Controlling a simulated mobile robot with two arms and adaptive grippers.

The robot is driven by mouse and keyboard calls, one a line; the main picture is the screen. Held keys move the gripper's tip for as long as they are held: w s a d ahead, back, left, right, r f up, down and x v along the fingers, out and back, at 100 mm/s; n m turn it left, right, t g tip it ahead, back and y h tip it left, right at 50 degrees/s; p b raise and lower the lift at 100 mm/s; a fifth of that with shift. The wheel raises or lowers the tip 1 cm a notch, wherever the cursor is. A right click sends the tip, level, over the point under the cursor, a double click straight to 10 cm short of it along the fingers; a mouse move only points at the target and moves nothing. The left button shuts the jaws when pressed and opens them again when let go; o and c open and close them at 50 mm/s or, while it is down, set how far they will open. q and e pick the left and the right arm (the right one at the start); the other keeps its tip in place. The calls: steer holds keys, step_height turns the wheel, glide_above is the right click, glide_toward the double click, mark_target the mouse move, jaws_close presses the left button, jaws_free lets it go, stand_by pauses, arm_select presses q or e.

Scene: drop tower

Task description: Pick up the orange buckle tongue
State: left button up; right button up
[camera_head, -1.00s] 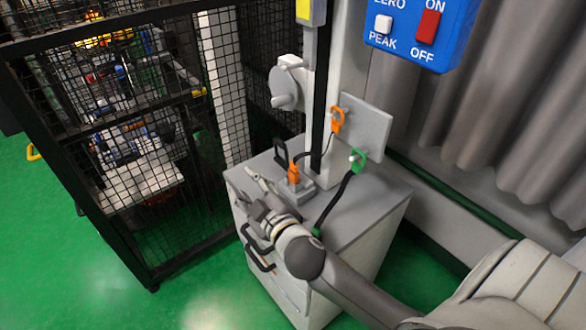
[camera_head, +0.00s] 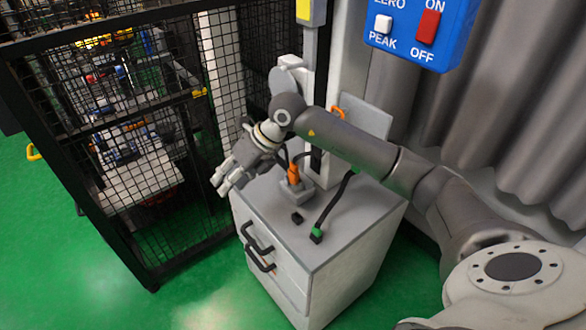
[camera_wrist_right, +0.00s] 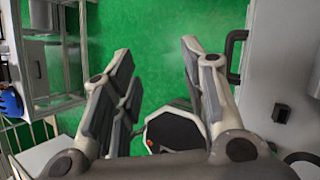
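An orange buckle piece (camera_head: 293,173) stands in a grey block (camera_head: 297,190) on top of the grey cabinet (camera_head: 345,235). An orange loop (camera_head: 338,111) shows on the grey plate behind, partly hidden by my right arm. I cannot tell for sure which is the tongue. My right gripper (camera_head: 223,180) is left of the orange buckle piece, past the cabinet's left edge, apart from it. In the right wrist view the right gripper (camera_wrist_right: 157,62) is open, with only green floor between its fingers. My left gripper is not in view.
A small black piece (camera_head: 297,217) and a black strap with a green end (camera_head: 316,236) lie on the cabinet top. A black mesh cage (camera_head: 150,130) stands at the left. Black handles (camera_head: 259,242) jut from the cabinet. A blue switch box (camera_head: 422,30) hangs upper right.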

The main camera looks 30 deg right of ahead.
steer(key=d+r+m+h, duration=0.1)
steer(key=d+h, duration=0.4)
steer(key=d, duration=0.7)
steer(key=m+g+h, duration=0.1)
steer(key=h, duration=0.1)
glide_toward(294, 164)
steer(key=shift+m+h, duration=0.3)
steer(key=x, duration=0.3)
steer(key=p+x, duration=0.1)
steer(key=x, duration=0.1)
steer(key=p+x, duration=0.1)
steer(key=x, duration=0.2)
steer(key=shift+w+a+f, duration=0.1)
steer(key=shift+a+f, duration=0.15)
steer(key=shift+f, duration=0.15)
steer(key=shift+w+d+f, duration=0.1)
steer(key=shift+f, duration=0.2)
steer(key=shift+c, duration=0.5)
jaws_close()
steer(key=shift+r, duration=0.15)
